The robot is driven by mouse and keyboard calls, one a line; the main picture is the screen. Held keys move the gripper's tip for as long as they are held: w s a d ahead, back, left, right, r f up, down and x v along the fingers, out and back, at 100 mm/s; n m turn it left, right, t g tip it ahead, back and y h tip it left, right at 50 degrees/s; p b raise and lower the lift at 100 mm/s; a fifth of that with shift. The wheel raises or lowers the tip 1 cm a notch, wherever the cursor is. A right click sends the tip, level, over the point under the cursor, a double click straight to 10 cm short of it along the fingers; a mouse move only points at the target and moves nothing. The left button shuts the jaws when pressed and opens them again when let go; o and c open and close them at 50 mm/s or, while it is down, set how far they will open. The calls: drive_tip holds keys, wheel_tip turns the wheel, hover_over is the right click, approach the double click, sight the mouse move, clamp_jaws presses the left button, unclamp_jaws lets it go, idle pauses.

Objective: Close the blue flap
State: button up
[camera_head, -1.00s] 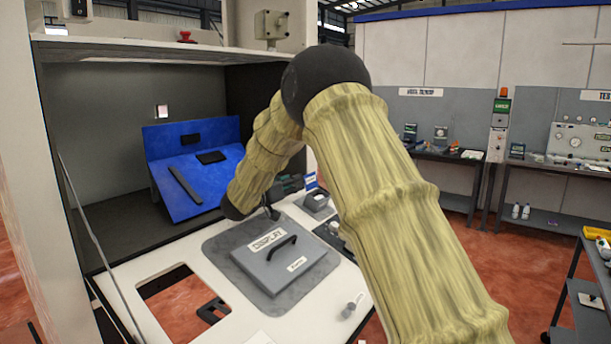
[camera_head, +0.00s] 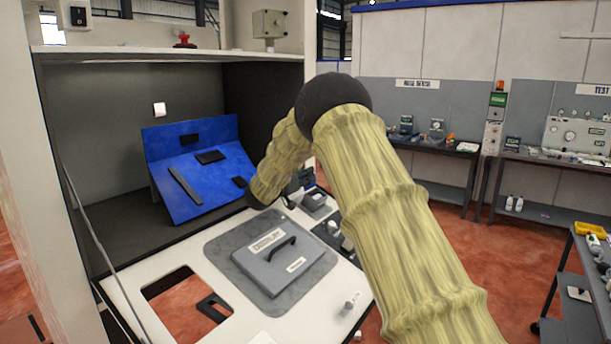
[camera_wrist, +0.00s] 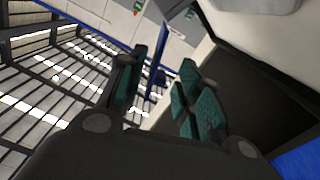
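The blue flap (camera_head: 208,190) is a sloping blue panel with black strips and patches, inside the dark booth at left in the head view. It leans out below a more upright blue back panel (camera_head: 165,136). A blue surface (camera_wrist: 297,160) also shows at the lower right of the wrist view. My gripper (camera_wrist: 160,88) has two teal-padded fingers with a gap between them and nothing held there. In the head view it is mostly hidden behind my arm, right of the flap and apart from it.
A white counter (camera_head: 130,285) in front holds a grey display lid (camera_head: 280,268) with a black handle, beside a rectangular opening (camera_head: 190,300). Small devices stand to the right. A white shelf (camera_head: 150,50) overhangs the booth, and its dark wall (camera_head: 262,105) stands behind my forearm.

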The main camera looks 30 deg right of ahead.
drive_tip(key=c, duration=0.7)
drive_tip(key=shift+s+r, duration=0.1)
drive_tip(key=shift+s, duration=0.05)
clamp_jaws()
drive_tip(key=shift+a, duration=0.1)
drive_tip(key=shift+d+r, duration=0.1)
drive_tip(key=shift+d, duration=0.1)
drive_tip(key=shift+a, duration=0.15)
drive_tip(key=shift+b, duration=0.4)
